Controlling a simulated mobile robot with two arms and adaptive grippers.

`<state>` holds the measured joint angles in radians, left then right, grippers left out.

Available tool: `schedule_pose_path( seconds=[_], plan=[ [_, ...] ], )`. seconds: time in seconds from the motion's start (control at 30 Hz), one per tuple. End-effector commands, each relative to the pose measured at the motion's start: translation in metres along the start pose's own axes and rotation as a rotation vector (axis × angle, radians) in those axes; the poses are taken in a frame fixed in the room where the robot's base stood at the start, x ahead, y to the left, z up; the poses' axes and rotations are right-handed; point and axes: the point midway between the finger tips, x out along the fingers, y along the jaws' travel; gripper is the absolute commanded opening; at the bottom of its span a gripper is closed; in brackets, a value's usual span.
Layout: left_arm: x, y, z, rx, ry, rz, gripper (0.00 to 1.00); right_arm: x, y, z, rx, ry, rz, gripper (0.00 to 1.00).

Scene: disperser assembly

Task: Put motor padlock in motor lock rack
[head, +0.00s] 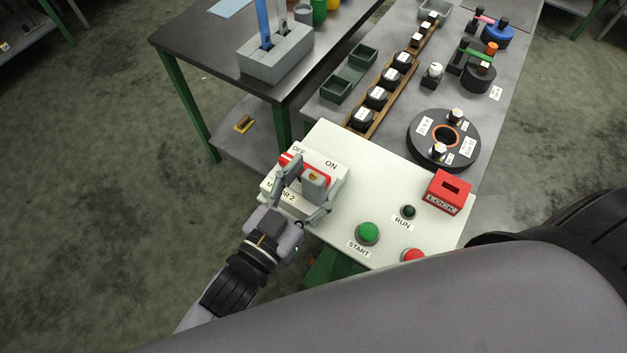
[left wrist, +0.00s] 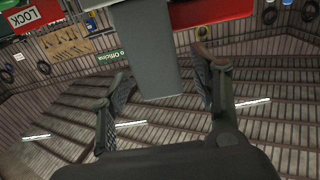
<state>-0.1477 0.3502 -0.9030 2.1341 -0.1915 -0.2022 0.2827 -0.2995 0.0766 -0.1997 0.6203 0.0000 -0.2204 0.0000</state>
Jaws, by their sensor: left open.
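The motor padlock (head: 315,183) looks like a grey block with a small brass spot on top. It sits at the red switch handle (head: 292,160) on the OFF/ON box at the left of the white panel. My left gripper (head: 309,187) is open, with its fingers on either side of the padlock. In the left wrist view the grey block (left wrist: 147,55) lies between the open fingertips (left wrist: 163,80), with gaps visible. The red motor lock rack (head: 449,187), marked LOCK, stands at the panel's right side with a dark slot on top. My right gripper is out of view.
The white panel (head: 385,175) has a green START button (head: 367,233), a RUN lamp (head: 408,212) and a red button (head: 413,255). Behind it are a black ring part (head: 420,135) and a wooden rack of labelled jars (head: 388,83). My grey arm crosses the lower right.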

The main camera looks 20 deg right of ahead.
Motion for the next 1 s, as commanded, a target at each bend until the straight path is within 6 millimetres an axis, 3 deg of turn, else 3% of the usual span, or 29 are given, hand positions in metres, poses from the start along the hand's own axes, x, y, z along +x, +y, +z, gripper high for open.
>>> schedule_pose_path(
  seconds=[0.3,1.0],
  plan=[
    [0.0047,0.0001,0.0008,0.0,-0.001,0.0,0.55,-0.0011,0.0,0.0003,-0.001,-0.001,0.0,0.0],
    [0.0044,0.0,0.0006,0.0,-0.001,0.0,0.09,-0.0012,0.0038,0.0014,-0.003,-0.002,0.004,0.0]
  ],
)
